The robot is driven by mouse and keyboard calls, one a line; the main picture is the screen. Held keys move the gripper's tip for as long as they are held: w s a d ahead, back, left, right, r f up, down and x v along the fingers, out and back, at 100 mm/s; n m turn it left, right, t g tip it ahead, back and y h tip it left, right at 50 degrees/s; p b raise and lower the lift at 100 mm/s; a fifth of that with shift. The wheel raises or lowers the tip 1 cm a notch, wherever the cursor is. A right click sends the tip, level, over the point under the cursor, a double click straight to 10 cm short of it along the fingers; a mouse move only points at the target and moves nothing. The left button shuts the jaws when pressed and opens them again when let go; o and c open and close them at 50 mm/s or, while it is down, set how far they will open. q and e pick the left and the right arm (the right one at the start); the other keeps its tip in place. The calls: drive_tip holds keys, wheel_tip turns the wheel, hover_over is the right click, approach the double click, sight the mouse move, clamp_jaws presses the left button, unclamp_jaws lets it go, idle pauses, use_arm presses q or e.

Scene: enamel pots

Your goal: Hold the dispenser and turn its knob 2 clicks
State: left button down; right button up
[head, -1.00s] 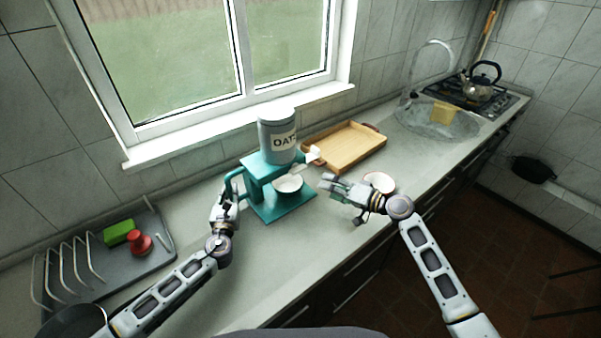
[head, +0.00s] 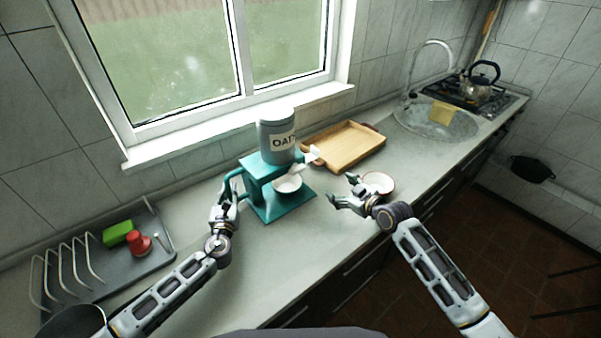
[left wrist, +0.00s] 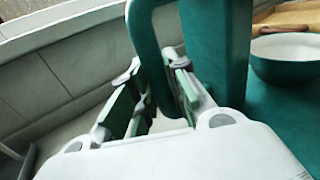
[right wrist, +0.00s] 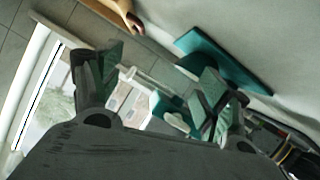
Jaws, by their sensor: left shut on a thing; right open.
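The dispenser (head: 262,168) is a teal stand under a grey canister (head: 276,140) with a white lid and an OAT label. It stands upright on the counter. Its white knob (head: 313,155) sticks out on the right side. A bowl (head: 288,185), white inside, sits on its base. My left gripper (head: 229,190) is shut on the teal handle (left wrist: 145,50) at the dispenser's left. My right gripper (head: 343,190) is open and empty, right of the dispenser and apart from the knob. In the right wrist view, the teal base (right wrist: 225,60) shows beyond the open fingers.
A wooden tray (head: 345,147) lies behind on the right. A small dish (head: 379,182) stands beside my right gripper. A rack (head: 150,262) with a green block (head: 117,232) and a red item (head: 139,244) is at left. The counter in front is clear.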

drive_tip(key=n, duration=0.3)
drive_tip(key=n+t+y, duration=0.2)
drive_tip(key=n+y, duration=0.2)
drive_tip(key=n, duration=2.7)
approach(300, 172)
drive_tip(key=shift+v, duration=1.15)
drive_tip(key=shift+w+a, duration=0.1)
drive_tip(key=shift+a, duration=0.15)
drive_tip(key=shift+x, duration=5.8)
drive_tip(key=shift+d+r, duration=0.1)
